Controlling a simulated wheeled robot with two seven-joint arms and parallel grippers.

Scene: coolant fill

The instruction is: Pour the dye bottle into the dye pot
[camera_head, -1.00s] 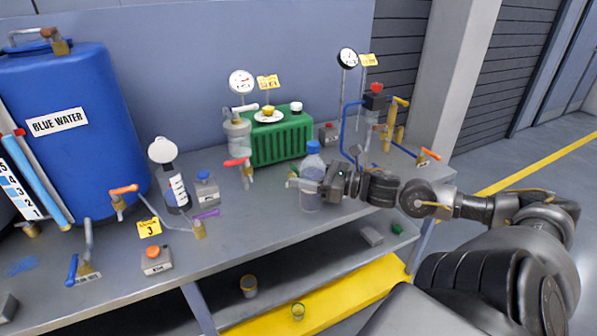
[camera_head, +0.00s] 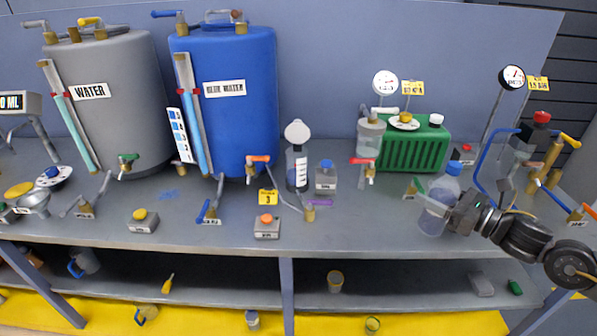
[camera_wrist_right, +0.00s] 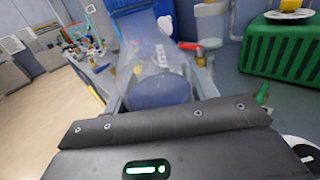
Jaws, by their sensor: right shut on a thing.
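A clear bottle with a blue cap (camera_head: 432,217) is at the right part of the bench in the head view, nearly upright. My right gripper (camera_head: 446,208) is shut on its side from the right. I cannot tell whether its base touches the bench. In the right wrist view, a clear body with a blue round part (camera_wrist_right: 158,90) fills the space just beyond the gripper. No readable label marks the dye bottle or the dye pot. A clear jar (camera_head: 369,139) stands on a valve before the green box. My left gripper is not in view.
The blue tank (camera_head: 235,130) and grey tank (camera_head: 115,120) stand at the back. The green ribbed box (camera_head: 405,153) is behind the held bottle. Blue pipes (camera_head: 482,165) rise to its right.

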